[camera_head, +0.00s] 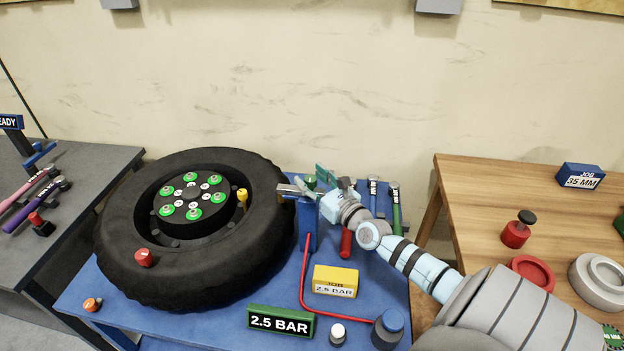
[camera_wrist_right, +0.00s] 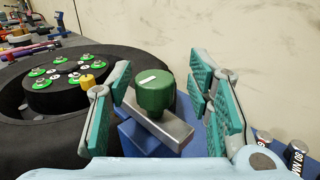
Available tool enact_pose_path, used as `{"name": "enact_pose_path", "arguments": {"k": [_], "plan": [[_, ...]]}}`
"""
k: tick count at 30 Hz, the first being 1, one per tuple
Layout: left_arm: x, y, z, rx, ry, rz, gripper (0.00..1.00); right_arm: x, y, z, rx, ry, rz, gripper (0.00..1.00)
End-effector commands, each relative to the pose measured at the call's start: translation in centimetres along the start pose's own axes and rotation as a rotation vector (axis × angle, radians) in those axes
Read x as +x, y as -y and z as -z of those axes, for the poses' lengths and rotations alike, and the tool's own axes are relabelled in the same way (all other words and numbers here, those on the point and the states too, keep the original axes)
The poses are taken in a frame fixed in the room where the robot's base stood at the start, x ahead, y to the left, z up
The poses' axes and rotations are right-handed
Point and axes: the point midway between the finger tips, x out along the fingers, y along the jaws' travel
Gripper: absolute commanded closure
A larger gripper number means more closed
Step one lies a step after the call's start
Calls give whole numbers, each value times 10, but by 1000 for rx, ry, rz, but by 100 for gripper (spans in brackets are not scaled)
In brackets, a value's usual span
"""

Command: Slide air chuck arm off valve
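The air chuck arm is a grey metal bar (camera_head: 291,190) with a green knob (camera_wrist_right: 153,92), on top of a blue post (camera_head: 307,228) beside the tyre. In the wrist view the bar (camera_wrist_right: 165,128) lies across the post. A yellow valve (camera_head: 243,195) stands on the wheel; it also shows in the wrist view (camera_wrist_right: 87,80). The bar's end appears apart from it. My right gripper (camera_head: 317,184) is open, its teal-padded fingers on both sides of the green knob with gaps showing. My left gripper is not in view.
The black tyre (camera_head: 130,255) lies flat on a blue table (camera_head: 215,322). A red hose (camera_head: 303,280), yellow job block (camera_head: 335,281), 2.5 BAR sign (camera_head: 280,321) and blue-topped canister (camera_head: 388,328) are in front. Several upright tools stand behind my right wrist. A wooden table (camera_head: 480,200) is right.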

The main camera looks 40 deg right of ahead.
Motion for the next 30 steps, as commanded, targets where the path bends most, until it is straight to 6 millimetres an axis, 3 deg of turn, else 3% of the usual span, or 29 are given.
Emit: {"name": "enact_pose_path", "arguments": {"k": [7, 10, 21, 25, 30], "plan": [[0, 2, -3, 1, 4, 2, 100, -1, -1, 0, 0, 1, -1, 53], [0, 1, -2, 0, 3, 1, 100, -10, 0, 0, -1, 2, -2, 53], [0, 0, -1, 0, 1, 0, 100, -102, 0, 2, -1, -6, -3, 53], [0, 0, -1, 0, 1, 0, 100, -119, 1, 1, 1, -2, 0, 53], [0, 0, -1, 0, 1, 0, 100, -121, 1, 0, 3, 0, 1, 53]]}}
